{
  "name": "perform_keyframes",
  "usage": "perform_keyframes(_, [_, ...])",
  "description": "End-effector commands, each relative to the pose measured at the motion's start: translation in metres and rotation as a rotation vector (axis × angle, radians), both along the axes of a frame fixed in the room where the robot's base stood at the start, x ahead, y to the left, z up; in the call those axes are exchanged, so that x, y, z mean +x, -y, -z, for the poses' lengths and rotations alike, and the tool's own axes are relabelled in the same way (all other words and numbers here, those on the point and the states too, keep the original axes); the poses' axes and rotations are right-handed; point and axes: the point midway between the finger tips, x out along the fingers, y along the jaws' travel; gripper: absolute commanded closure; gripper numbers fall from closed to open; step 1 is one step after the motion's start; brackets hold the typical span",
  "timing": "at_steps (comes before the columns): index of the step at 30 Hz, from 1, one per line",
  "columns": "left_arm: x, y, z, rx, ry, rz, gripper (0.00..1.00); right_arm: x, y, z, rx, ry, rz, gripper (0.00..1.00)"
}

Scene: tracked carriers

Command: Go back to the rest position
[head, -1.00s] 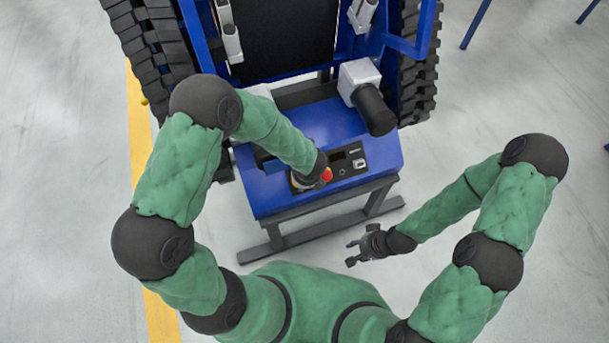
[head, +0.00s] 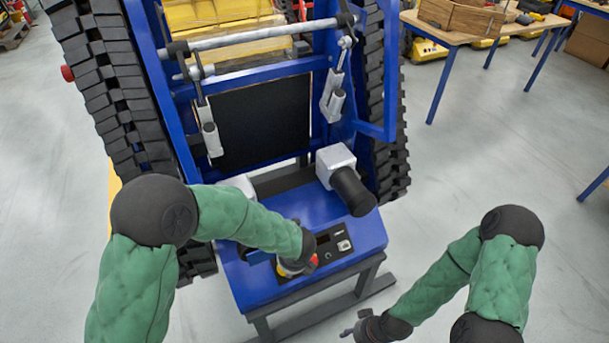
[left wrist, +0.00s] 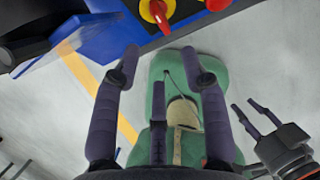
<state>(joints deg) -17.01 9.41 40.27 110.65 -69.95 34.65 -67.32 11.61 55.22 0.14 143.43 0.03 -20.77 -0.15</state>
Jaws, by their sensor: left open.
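My left gripper (left wrist: 160,75) is open and empty in the left wrist view, its fingers well apart. In the head view its dark wrist is over the front of the blue control panel (head: 262,290), and its fingers are hidden. A yellow-and-red switch (left wrist: 155,12) and another red knob (left wrist: 215,4) show at the top of the wrist view, beyond the fingertips and apart from them. My right gripper (head: 362,328) is low at the bottom of the head view, away from the panel. It also shows in the left wrist view (left wrist: 258,117) with its fingers apart and empty.
The blue tracked carrier has black tracks (head: 115,85) on both sides and a grey-and-black motor (head: 345,180) behind the panel. A wooden table (head: 440,35) with a crate stands at the back right.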

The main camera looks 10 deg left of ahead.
Motion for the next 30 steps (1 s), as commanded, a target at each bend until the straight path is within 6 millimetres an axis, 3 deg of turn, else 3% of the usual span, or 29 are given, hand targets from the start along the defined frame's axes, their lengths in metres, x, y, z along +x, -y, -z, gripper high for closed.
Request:
perform_keyframes(5, [-0.002, 0.000, 0.002, -0.010, -0.009, -0.016, 0.56, 0.000, 0.000, -0.001, 0.000, 0.000, 0.000, 0.60])
perform_keyframes(8, [-0.015, 0.002, 0.012, -0.068, -0.052, -0.114, 0.56, 0.000, 0.000, -0.005, 0.000, 0.000, 0.000, 0.60])
perform_keyframes(11, [-0.041, 0.009, 0.028, -0.179, -0.136, -0.330, 0.56, 0.000, 0.000, -0.012, 0.000, 0.000, 0.000, 0.60])
perform_keyframes(15, [-0.079, 0.026, 0.049, -0.358, -0.272, -0.790, 0.56, 0.000, 0.000, -0.025, 0.000, 0.000, 0.000, 0.60])
perform_keyframes(21, [-0.110, 0.042, 0.067, -0.516, -0.399, -1.530, 0.56, 0.000, 0.000, -0.041, 0.000, 0.000, 0.000, 0.60])
perform_keyframes(27, [-0.123, 0.034, 0.085, -0.553, -0.401, -2.247, 0.56, 0.000, 0.000, -0.055, 0.000, 0.000, 0.000, 0.60])
perform_keyframes(30, [-0.129, 0.025, 0.092, -0.544, -0.363, -2.503, 0.56, 0.000, 0.000, -0.060, 0.000, 0.000, 0.000, 0.60])
